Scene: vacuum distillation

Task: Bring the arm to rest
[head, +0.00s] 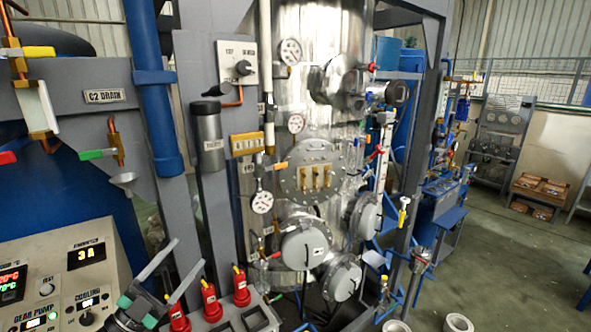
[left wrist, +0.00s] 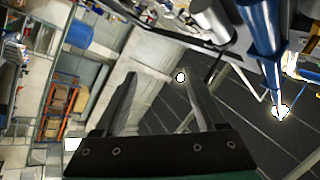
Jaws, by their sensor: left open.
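My left gripper (head: 187,254) is at the lower left of the head view, in front of the control panel (head: 60,265) and beside the red bottles. Its two grey fingers are spread apart with nothing between them. In the left wrist view the same gripper (left wrist: 160,75) shows both fingers apart and empty, with the wide room behind them. My right gripper shows in neither view.
Red yellow-topped bottles (head: 241,287) stand just right of the gripper. A steel column (head: 318,100) with gauges and flanged ports stands in the middle. A blue pipe (head: 155,100) and a small funnel (head: 124,180) are at the left. Open floor (head: 510,260) lies at right.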

